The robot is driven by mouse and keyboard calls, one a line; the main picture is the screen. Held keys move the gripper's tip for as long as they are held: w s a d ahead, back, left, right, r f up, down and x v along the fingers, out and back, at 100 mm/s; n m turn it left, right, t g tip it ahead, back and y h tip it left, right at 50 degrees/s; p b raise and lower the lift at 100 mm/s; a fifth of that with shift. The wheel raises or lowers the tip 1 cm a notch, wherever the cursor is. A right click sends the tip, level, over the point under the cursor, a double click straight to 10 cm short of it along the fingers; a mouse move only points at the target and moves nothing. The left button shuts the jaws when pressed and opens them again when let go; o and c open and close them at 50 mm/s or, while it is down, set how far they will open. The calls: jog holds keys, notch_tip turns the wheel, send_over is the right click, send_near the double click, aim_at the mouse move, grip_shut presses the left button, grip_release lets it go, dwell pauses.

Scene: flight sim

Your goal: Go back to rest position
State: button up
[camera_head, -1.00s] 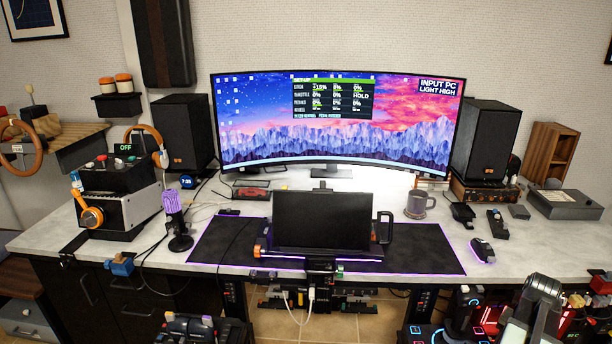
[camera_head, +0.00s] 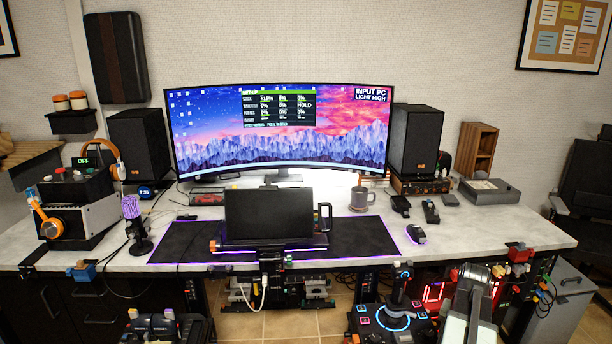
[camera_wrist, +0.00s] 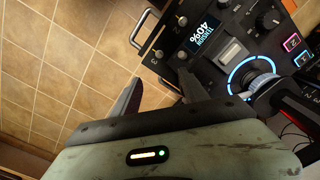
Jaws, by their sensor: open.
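My gripper (camera_wrist: 158,88) shows in the wrist view with its two dark fingers spread apart. Nothing is between the fingers; behind them are the tiled floor and the edge of a dark control panel (camera_wrist: 205,62). The panel has a lit display reading 40%, knobs and a blue glowing ring around a stick. In the head view, a pale and dark part of my arm (camera_head: 472,305) stands at the lower right, in front of the desk. Whether the fingers show in that view I cannot tell.
The white desk (camera_head: 510,232) carries a wide monitor (camera_head: 280,140), speakers, a mug (camera_head: 362,198) and a microphone (camera_head: 135,222). A joystick unit (camera_head: 397,300) stands left of my arm. A grey cabinet (camera_head: 570,290) and dark chair (camera_head: 585,190) are at right.

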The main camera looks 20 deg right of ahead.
jog(key=w+a+n, duration=0.3)
jog(key=w+a, duration=0.8)
jog(key=a, duration=0.2)
jog(key=w+a+n, duration=0.3)
jog(key=a+n, duration=0.1)
jog(key=a, duration=1.3)
jog(key=w+a+n, duration=0.4)
jog(key=a, duration=1.2)
notch_tip(320, 180, up, 18)
jog(key=s+a+p, duration=0.1)
jog(key=p, duration=1.6)
jog(key=shift+f+n+p, duration=0.2)
jog(key=shift+n+p, duration=0.1)
jog(key=shift+n, duration=0.1)
